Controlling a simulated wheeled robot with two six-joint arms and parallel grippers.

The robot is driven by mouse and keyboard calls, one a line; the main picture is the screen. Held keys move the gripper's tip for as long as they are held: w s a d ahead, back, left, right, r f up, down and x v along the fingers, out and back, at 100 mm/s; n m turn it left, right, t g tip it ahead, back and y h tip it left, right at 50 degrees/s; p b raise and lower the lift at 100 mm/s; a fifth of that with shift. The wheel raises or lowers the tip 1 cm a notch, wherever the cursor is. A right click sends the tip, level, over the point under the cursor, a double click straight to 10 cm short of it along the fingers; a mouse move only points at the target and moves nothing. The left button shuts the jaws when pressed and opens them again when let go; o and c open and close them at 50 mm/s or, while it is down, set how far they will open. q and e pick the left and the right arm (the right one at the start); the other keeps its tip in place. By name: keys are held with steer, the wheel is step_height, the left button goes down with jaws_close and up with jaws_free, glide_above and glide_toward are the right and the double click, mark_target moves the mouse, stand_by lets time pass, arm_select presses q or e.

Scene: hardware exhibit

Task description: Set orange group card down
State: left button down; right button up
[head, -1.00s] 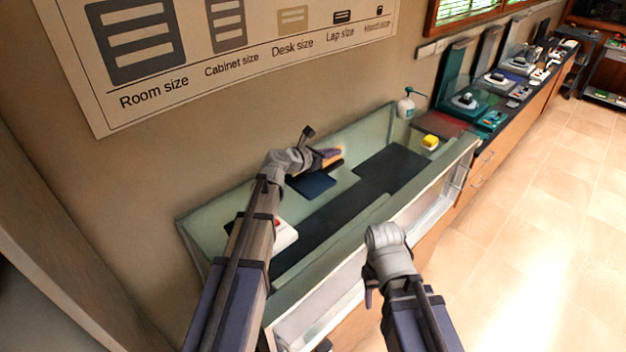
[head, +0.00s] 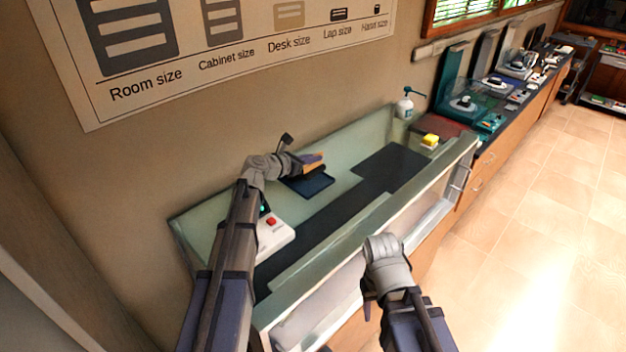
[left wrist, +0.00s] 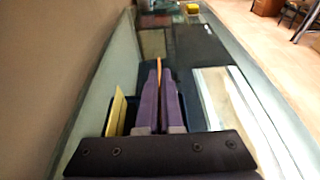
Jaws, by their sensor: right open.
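My left gripper (head: 308,164) reaches into the glass-sided case (head: 355,132) and is shut on a thin orange card (head: 314,156). In the left wrist view the orange card (left wrist: 160,68) stands edge-on between the two purple fingers (left wrist: 160,100). The card is above a dark blue tray (head: 318,187), apparently without touching it. A yellow card (left wrist: 117,108) stands at the left of the fingers in the left wrist view. My right gripper (head: 367,302) is open, pointing down outside the front of the case; its fingers are partly hidden.
A white device with a red button (head: 275,232) sits in the case near my left forearm. A yellow block (head: 430,140) and a pump bottle (head: 405,104) are at the far end. A dark mat (head: 392,168) lies clear in the middle.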

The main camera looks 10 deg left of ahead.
mark_target(313, 169)
arm_select(q)
steer(key=shift+f, duration=0.5)
arm_select(e)
steer(key=shift+f, duration=0.5)
arm_select(q)
step_height(313, 169, down, 3)
steer(key=b, duration=0.3)
steer(key=shift+f+b, duration=0.2)
steer(key=shift+b, duration=0.1)
arm_select(e)
step_height(313, 169, down, 3)
steer(key=shift+f, duration=0.2)
arm_select(q)
steer(key=shift+f, duration=0.25)
steer(key=c, duration=1.1)
jaws_free()
steer(key=shift+r, duration=0.1)
arm_select(e)
steer(key=shift+f, duration=0.15)
